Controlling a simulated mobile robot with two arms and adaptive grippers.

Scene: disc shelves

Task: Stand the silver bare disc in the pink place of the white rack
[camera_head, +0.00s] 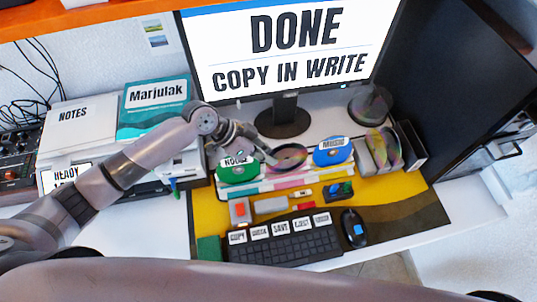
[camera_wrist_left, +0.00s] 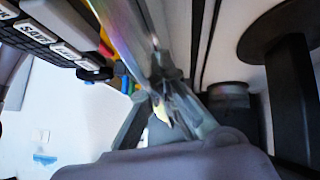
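My left gripper (camera_head: 268,157) reaches in over the back of the white rack (camera_head: 262,188). It is shut on the silver bare disc (camera_head: 288,157), which looks dark grey from the head and sits between the green and blue discs. In the left wrist view the disc (camera_wrist_left: 122,30) is a shiny rainbow-tinted strip running into the fingers (camera_wrist_left: 165,95). The rack front shows pink and teal patches. I cannot tell whether the disc's lower edge touches the rack. My right gripper is not in view.
A green labelled disc (camera_head: 238,171) and a blue "MUSIC" disc (camera_head: 333,151) stand at either side. A grey rack with a clear disc (camera_head: 385,148) is to the right. The monitor stand (camera_head: 284,118) is behind; the keyboard (camera_head: 284,243) and mouse (camera_head: 354,228) are in front.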

